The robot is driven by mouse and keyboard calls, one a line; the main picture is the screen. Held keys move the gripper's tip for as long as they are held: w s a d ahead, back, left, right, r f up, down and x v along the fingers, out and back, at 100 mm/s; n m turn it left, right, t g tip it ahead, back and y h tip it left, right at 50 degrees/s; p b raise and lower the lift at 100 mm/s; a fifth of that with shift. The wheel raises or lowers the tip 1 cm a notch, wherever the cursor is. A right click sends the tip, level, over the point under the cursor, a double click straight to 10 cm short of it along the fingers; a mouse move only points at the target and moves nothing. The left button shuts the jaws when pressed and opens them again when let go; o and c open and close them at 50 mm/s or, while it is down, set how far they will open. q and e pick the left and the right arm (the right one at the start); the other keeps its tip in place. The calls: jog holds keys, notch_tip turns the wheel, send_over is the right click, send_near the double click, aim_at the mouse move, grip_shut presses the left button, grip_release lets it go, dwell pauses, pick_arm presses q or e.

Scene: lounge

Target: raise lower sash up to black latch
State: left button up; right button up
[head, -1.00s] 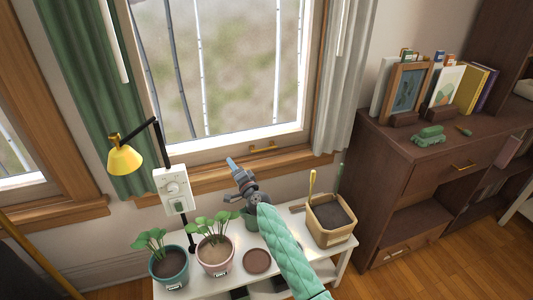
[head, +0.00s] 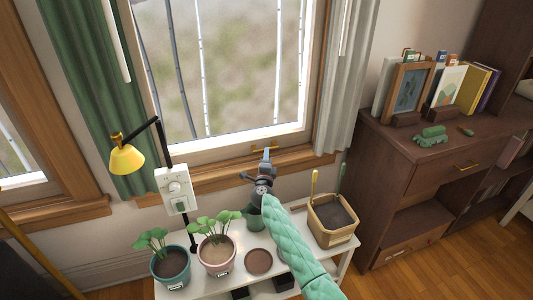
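The lower sash (head: 215,153) of the window shows in the head view, its bottom rail just above the wooden sill. A brass handle (head: 288,146) sits on that rail, partly behind my gripper. My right gripper (head: 266,153) reaches up from below, its fingertips at the left part of the handle in the picture; I cannot tell whether they touch it. Its fingers are seen edge-on, so their opening is unclear. The black latch is not in view. My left gripper is not in view.
A white bench (head: 213,285) below the window holds potted seedlings (head: 217,253), a saucer (head: 258,262) and a wooden planter (head: 332,219). A yellow lamp (head: 126,159) stands at left. Curtains flank the window. A dark cabinet (head: 385,170) stands at right.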

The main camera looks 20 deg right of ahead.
jog(key=shift+x, duration=1.45)
grip_shut()
